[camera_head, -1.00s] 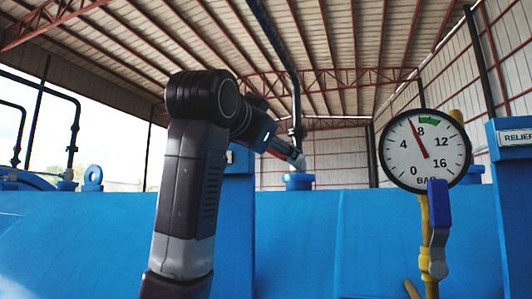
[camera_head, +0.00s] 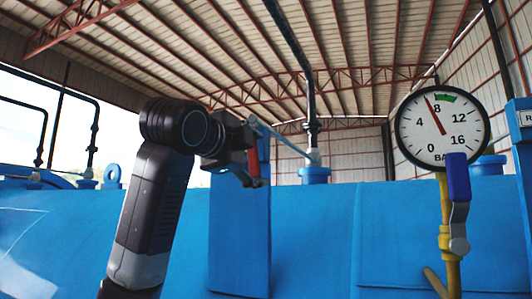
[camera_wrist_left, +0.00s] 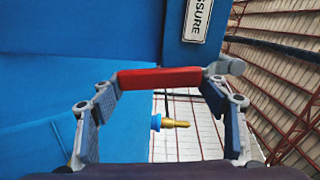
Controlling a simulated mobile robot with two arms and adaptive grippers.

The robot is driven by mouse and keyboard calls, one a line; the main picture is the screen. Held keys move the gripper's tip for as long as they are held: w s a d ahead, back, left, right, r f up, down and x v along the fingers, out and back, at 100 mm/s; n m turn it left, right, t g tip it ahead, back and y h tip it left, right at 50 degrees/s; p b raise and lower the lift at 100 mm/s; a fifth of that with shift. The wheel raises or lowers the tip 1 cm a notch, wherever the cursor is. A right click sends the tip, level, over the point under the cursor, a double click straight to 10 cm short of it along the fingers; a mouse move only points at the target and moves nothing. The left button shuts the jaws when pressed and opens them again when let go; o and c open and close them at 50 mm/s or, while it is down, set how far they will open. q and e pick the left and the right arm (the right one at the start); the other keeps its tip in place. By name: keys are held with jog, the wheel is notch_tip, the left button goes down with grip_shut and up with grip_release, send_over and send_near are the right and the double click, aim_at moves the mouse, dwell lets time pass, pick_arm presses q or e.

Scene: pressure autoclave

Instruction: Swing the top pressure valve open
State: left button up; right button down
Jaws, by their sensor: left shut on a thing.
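The pressure valve's red handle (camera_head: 253,162) is at my left gripper (camera_head: 256,180), left of the dark vertical pipe in the head view. A thin grey lever (camera_head: 283,137) runs from near the gripper down to the fitting at the pipe's foot (camera_head: 313,157). In the left wrist view the red handle (camera_wrist_left: 160,77) lies across between the two fingers of my left gripper (camera_wrist_left: 160,100), which is shut on it. The gripper's fingers are small and partly hidden in the head view. My right gripper is not in view.
A blue tank (camera_head: 400,235) fills the lower view, with a blue post (camera_head: 240,245) below the gripper. A pressure gauge (camera_head: 442,128) and a blue-handled yellow valve (camera_head: 457,178) stand at right. A label (camera_wrist_left: 198,19) ending "SSURE" shows in the wrist view.

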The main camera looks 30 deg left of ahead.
pick_arm(q)
jog(key=shift+a+f+m, duration=0.15)
jog(key=shift+a+m, duration=0.25)
jog(key=shift+a, duration=0.1)
jog(key=shift+a+m, duration=0.3)
jog(key=shift+m, duration=0.1)
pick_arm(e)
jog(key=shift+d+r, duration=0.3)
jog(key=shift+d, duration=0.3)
pick_arm(q)
jog(key=o, duration=1.7)
jog(key=shift+s, duration=0.25)
jog(key=s, duration=1.1)
jog(key=shift+s+d, duration=0.25)
jog(key=shift+d, duration=0.05)
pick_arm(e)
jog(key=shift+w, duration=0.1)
pick_arm(q)
jog(key=shift+f, duration=0.1)
